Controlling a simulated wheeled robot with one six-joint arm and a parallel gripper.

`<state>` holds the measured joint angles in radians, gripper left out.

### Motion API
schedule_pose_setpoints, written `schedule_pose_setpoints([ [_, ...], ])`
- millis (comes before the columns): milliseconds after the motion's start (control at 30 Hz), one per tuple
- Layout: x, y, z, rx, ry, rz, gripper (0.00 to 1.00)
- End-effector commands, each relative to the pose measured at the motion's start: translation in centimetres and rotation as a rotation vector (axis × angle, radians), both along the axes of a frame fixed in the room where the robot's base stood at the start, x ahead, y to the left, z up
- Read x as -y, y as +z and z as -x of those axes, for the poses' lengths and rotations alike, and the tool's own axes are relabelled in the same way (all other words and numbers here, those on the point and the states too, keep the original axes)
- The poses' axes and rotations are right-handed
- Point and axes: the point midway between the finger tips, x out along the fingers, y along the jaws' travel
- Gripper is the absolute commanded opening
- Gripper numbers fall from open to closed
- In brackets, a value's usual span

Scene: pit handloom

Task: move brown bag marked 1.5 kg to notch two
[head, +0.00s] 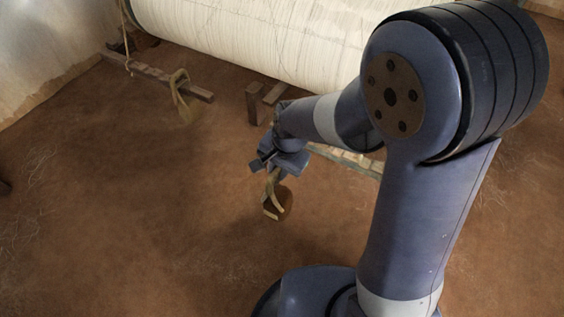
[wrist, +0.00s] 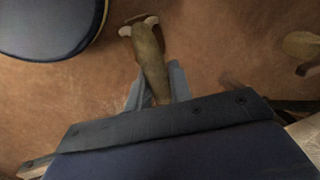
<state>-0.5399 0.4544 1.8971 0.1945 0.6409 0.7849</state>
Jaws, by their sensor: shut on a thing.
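My gripper (head: 272,163) is shut on a brown bag (head: 284,199) with a pale tan strap, which hangs below the jaws clear of the beam. In the wrist view this bag (wrist: 149,50) shows between the two fingers of my gripper (wrist: 157,82). No weight mark can be read on it. A second olive-tan bag (head: 180,103) hangs at the wooden bar (head: 155,73) at the upper left, near the bar's right end. The bar's notches are too small to tell apart.
A large roll of white warp or cloth (head: 250,35) lies across the back. A short wooden post (head: 254,103) stands between the bar and my arm. A pale slatted piece (head: 345,160) lies behind my wrist. The earthen floor (head: 130,200) at left is clear.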

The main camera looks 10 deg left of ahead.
Motion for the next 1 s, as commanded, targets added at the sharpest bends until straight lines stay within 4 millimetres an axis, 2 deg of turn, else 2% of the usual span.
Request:
schedule_pose_setpoints([
  [1000,-2.9,0.9,6.7,0.003,0.003,-0.003,0.00],
])
